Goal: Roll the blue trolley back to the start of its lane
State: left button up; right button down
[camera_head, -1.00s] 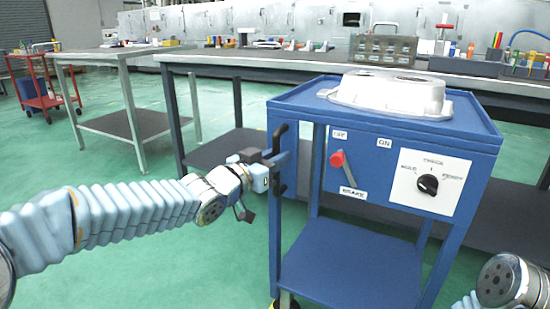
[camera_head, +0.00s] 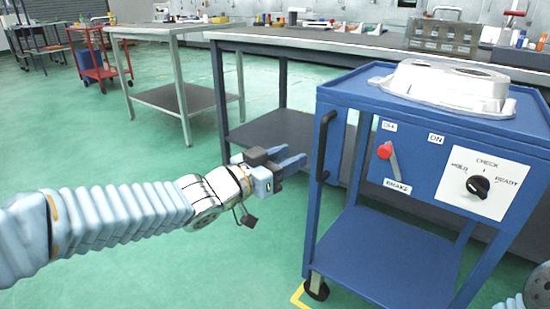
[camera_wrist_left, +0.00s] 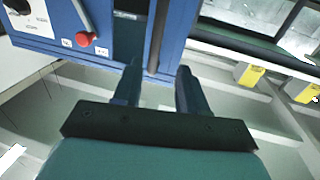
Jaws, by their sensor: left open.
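The blue trolley (camera_head: 385,250) stands at the right of the head view. Its dark upright handle (camera_head: 325,145) is on the left side, and it also shows in the left wrist view (camera_wrist_left: 157,38). My left gripper (camera_head: 297,161) is open and empty, just left of the handle and apart from it. In the left wrist view its fingers (camera_wrist_left: 158,75) point toward the handle. The red-knobbed brake lever (camera_head: 385,151) leans toward the OFF label. A dial (camera_head: 477,186) is marked HOLD, CHECK and READY; its setting is hard to read. My right gripper is out of view.
An aluminium casting (camera_head: 440,85) lies on the trolley top. A long dark workbench (camera_head: 300,42) runs behind the trolley. A grey table (camera_head: 160,30) and a red cart (camera_head: 95,60) stand at the left. Yellow floor tape (camera_head: 299,296) shows near the trolley's wheel. Green floor is open at left.

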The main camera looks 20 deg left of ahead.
pick_arm(q)
jog(key=v, duration=0.3)
jog(key=shift+s+a, duration=0.15)
jog(key=shift+s, duration=0.2)
jog(key=shift+p, duration=0.3)
jog(key=w+d+f+n+g+y+p, duration=0.1)
jog(key=w+f+n+g+y+p, duration=0.15)
jog(key=f, duration=0.85)
jog(key=w+d+f+n+g+y+p, duration=0.1)
jog(key=f+n+g+p, duration=0.25)
jog(key=f, duration=0.75)
jog(key=s+d+f+g+p, duration=0.2)
jog(key=s+f+g, duration=0.2)
jog(key=s+f, duration=0.5)
jog(key=s+d+f+n+g+y+p, duration=0.1)
jog(key=s+f+g, duration=0.4)
jog(key=s+f, duration=0.5)
jog(key=d+p, duration=0.1)
jog(key=p, duration=0.1)
jog(key=shift+s+f+n+p, duration=0.25)
jog(key=shift+f+n+p, duration=0.05)
jog(key=shift+f+p, duration=0.1)
jog(key=shift+d, duration=0.1)
